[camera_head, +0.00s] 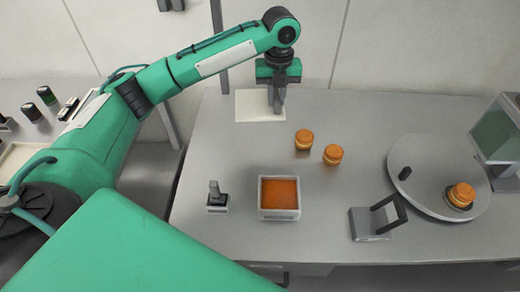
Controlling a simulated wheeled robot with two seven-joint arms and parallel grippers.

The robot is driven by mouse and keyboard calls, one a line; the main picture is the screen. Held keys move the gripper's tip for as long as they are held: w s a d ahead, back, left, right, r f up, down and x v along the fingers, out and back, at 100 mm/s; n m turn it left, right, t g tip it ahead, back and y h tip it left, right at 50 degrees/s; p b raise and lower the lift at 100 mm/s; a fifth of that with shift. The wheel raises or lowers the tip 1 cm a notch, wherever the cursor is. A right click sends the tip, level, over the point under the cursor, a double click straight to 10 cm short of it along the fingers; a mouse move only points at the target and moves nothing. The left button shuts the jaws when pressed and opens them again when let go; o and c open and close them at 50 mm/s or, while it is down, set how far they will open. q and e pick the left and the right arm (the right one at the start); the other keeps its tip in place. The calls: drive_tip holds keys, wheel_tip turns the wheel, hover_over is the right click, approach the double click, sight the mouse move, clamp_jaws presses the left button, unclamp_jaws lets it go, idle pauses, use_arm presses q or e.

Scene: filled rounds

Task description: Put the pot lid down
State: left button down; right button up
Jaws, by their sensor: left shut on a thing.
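My left gripper (277,106) points down at the back of the table. It is shut, over the right part of a pale flat square (248,106). I take what it holds to be the pot lid, but its shape cannot be told apart from the grey fingers. I cannot tell whether it touches the square. The white square pot (262,211) stands open near the front edge, with orange filling (279,194) showing inside. My right gripper is not in view.
Two orange rounds (304,139) (333,154) stand mid-table. A small knobbed tool (217,204) is left of the pot. A grey block with a dark frame (368,224) and a round plate (425,165) bearing another round are at right.

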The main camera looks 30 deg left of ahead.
use_arm(q)
drive_tip(key=shift+w+m, duration=0.2)
drive_tip(key=shift+m, duration=0.3)
wheel_tip(320, 180, down, 14)
drive_tip(key=p, duration=0.4)
drive_tip(key=shift+f, duration=0.25)
wheel_tip(320, 180, down, 5)
drive_tip(key=shift+f+p, duration=0.1)
drive_tip(key=shift+p, duration=0.6)
drive_tip(key=shift+f, duration=0.15)
drive_tip(key=c, duration=1.3)
unclamp_jaws()
drive_tip(key=shift+c, duration=0.2)
